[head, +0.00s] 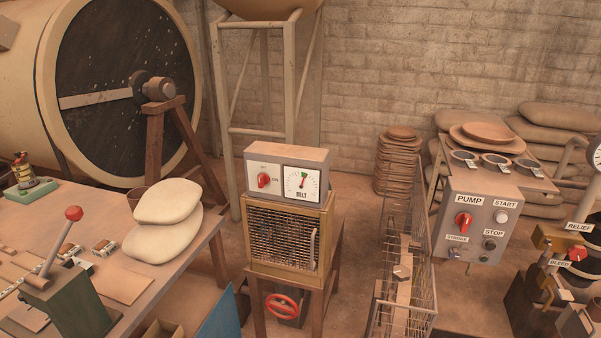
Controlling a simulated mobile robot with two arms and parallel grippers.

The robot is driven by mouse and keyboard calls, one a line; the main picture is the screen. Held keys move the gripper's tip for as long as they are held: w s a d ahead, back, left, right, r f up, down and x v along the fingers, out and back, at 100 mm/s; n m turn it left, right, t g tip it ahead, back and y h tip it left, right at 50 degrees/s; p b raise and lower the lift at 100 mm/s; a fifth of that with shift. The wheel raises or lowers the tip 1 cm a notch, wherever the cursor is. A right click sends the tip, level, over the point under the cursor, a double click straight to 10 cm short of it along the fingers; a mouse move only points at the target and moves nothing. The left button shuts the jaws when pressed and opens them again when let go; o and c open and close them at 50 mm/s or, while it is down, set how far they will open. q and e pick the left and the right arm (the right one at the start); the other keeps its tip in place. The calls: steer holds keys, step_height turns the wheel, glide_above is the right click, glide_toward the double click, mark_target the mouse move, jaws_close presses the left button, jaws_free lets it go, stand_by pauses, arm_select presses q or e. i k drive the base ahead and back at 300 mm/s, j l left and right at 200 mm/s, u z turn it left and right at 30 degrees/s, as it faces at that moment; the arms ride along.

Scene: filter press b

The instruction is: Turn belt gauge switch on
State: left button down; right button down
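The belt gauge box (287,157) is a grey-brown box with two white faces, in the middle of the head view. Its left face carries a red rotary switch (263,180) with small lettering above and to its right; the knob looks roughly upright, but its exact setting is too small to tell. The right face is a dial (302,183) marked BELT, with a green mark near the top and a needle. Neither of my grippers shows in this view.
The box sits on a wire-fronted cabinet (283,240) on a wooden stand with a red handwheel (287,305). A bench with a red-knobbed lever (73,213) and pale sacks (165,222) is left. A wire rack (402,290) and PUMP panel (476,222) stand right.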

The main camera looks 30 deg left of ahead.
mark_target(263, 178)
steer(key=u, duration=1.25)
